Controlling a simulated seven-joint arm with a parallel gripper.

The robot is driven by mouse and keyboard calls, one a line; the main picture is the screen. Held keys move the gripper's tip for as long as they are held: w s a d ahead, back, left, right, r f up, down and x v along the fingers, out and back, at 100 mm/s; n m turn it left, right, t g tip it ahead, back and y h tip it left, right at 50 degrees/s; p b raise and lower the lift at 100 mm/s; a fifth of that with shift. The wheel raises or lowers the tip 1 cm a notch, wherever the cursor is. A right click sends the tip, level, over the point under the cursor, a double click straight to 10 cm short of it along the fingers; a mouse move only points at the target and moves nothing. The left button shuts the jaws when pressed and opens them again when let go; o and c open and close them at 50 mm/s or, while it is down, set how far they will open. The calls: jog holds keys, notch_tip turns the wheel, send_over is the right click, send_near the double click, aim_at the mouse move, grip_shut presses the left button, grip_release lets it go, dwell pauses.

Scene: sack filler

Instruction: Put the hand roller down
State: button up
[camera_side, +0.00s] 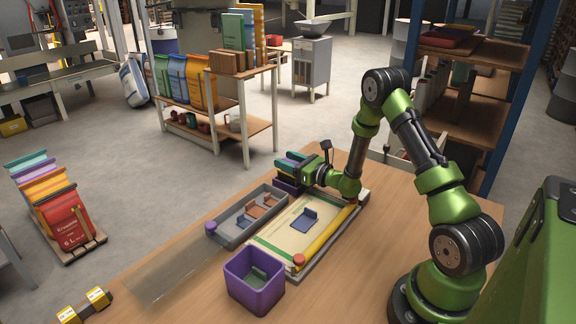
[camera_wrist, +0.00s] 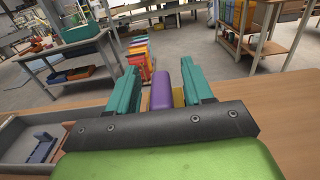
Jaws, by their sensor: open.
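My gripper (camera_wrist: 162,88) is open, with its two teal fingers apart. In the wrist view a purple handle-like piece (camera_wrist: 161,86) stands between the fingers, with a yellow part (camera_wrist: 179,97) beside it; this looks like the hand roller. Gaps show on both sides of the purple piece. In the side view my gripper (camera_side: 283,164) is low over the far end of the work table, and a purple thing (camera_side: 290,185) shows just under it. The fingers hide much of it there, so I cannot tell how it rests.
A pale board (camera_side: 273,241) with a blue piece (camera_side: 304,218) and a yellow bar (camera_side: 327,236) lies near my gripper. A grey tray (camera_side: 236,239) holds brown and blue pieces. A purple bin (camera_side: 254,281) stands in front. Bare table (camera_side: 345,275) lies to the right.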

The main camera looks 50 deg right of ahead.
jog(key=s, duration=0.5)
jog(key=shift+s, duration=0.3)
jog(key=shift+s+a+r, duration=0.1)
jog(key=shift+s, duration=0.15)
jog(key=a+r+n+g+y, duration=0.2)
jog(key=a+r+n+y, duration=0.3)
jog(key=a, duration=0.3)
jog(key=a+r+n+g+y, duration=0.2)
jog(key=a+r+n+y, duration=0.35)
jog(key=a, duration=0.25)
jog(key=s+a+r+n+g+y, duration=0.1)
jog(key=s+a+r+n+g, duration=0.2)
jog(key=s+a+n+g, duration=0.65)
jog(key=s+d+r+n+t+h, duration=0.2)
jog(key=s+d+r+n+h, duration=0.1)
jog(key=s+n+h, duration=0.6)
jog(key=s+r+n, duration=0.1)
jog(key=n, duration=0.2)
jog(key=shift+s+r+t, duration=0.2)
jog(key=shift+r+t, duration=0.15)
jog(key=shift+h, duration=0.25)
